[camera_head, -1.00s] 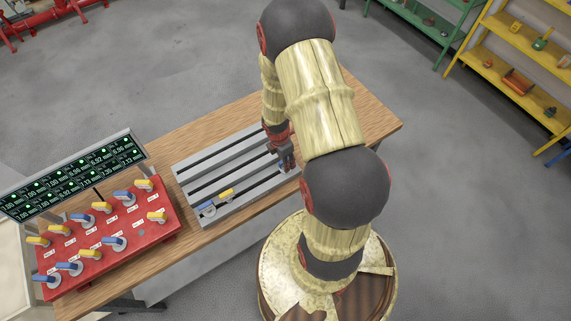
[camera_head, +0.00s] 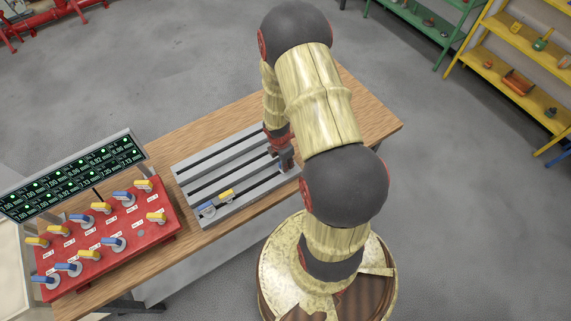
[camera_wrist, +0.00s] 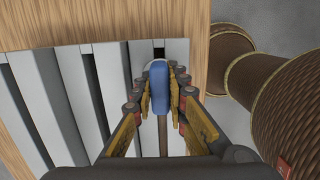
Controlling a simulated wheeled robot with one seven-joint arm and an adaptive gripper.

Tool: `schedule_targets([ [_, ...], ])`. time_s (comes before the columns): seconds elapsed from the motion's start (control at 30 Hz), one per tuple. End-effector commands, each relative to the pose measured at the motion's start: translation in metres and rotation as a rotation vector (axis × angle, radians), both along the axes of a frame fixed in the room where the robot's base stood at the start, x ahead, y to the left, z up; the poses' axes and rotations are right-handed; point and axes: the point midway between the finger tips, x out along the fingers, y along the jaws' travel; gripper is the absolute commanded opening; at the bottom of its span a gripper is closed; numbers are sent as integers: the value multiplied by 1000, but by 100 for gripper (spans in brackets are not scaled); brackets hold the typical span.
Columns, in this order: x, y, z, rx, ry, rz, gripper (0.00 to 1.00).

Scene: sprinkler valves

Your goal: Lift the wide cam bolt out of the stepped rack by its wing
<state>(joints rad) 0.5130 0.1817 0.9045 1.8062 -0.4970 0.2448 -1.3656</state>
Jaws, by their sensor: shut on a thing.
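The stepped rack (camera_head: 228,157) is a grey slotted stand on the wooden table. My gripper (camera_head: 286,162) is at its right end and hides most of the bolt there. In the wrist view, my gripper (camera_wrist: 160,90) is shut on the blue wing of a bolt (camera_wrist: 159,88), with a finger on each side. A pale round edge shows behind the wing. The bolt's width and shank are hidden, and I cannot tell whether it still sits in its slot. Two other bolts, one blue (camera_head: 207,209) and one yellow (camera_head: 226,193), sit at the rack's front left.
A red valve panel (camera_head: 110,240) with several blue and yellow handles stands left of the rack, with a display (camera_head: 75,175) behind it. The table (camera_head: 372,118) is bare at the right. Yellow shelves (camera_head: 515,65) and green shelves (camera_head: 425,25) stand far off.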

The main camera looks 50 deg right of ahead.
Motion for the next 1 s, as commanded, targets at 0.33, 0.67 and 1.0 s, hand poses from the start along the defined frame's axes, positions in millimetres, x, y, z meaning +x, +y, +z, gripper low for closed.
schedule_targets([
  [0.33,0,0,0,0,0,0,0],
  [0.67,1,0,4,0,-1,-1,0],
  [1.0,-4,12,48,-2,-2,2,0],
])
